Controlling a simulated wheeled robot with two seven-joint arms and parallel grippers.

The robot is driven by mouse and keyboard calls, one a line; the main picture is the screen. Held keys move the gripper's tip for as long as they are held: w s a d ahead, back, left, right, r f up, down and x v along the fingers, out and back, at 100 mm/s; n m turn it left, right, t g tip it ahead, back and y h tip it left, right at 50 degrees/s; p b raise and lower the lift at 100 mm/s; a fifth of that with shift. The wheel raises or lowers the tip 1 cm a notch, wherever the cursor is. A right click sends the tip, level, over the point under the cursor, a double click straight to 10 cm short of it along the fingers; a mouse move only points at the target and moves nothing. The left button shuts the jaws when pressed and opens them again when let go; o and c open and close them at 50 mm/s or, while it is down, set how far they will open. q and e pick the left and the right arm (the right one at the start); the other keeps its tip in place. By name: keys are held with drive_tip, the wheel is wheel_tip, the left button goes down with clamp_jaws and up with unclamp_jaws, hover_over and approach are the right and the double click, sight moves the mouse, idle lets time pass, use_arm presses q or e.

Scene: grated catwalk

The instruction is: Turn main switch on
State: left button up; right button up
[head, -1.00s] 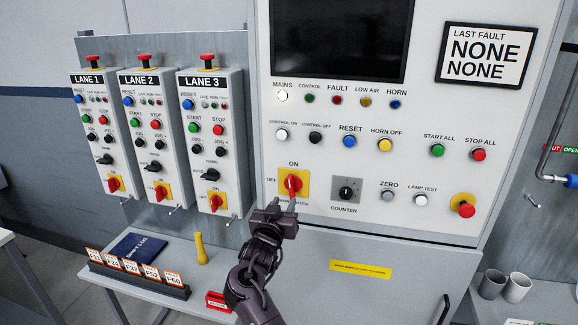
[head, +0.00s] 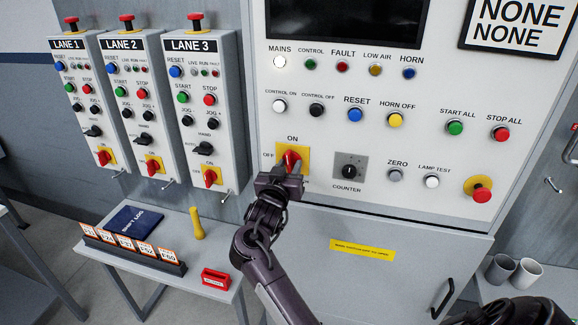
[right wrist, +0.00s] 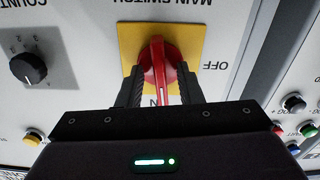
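The main switch is a red rotary handle (head: 291,159) on a yellow plate (head: 304,150) of the large panel, with ON above and OFF to the left. In the right wrist view, upside down, the red handle (right wrist: 160,63) stands close to upright on its yellow plate (right wrist: 128,44). My right gripper (head: 281,171) is at the switch, covering the plate's lower part. In the right wrist view its two fingers (right wrist: 160,85) lie on either side of the handle, seemingly with small gaps, so it looks open around it. My left gripper is not in view.
The counter knob (head: 349,172) is just right of the switch. Red emergency button (head: 480,190) is farther right. Lane boxes (head: 204,120) stand left. A small table below holds a blue shift log (head: 135,221), a yellow object (head: 196,224) and a red block (head: 215,279).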

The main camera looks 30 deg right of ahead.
drive_tip(key=c, duration=0.5)
clamp_jaws()
drive_tip(key=shift+f+m+b, duration=0.2)
drive_tip(key=shift+m+b, duration=0.4)
drive_tip(key=shift+b, duration=0.1)
drive_tip(key=shift+r, duration=0.15)
drive_tip(key=o, duration=0.5)
unclamp_jaws()
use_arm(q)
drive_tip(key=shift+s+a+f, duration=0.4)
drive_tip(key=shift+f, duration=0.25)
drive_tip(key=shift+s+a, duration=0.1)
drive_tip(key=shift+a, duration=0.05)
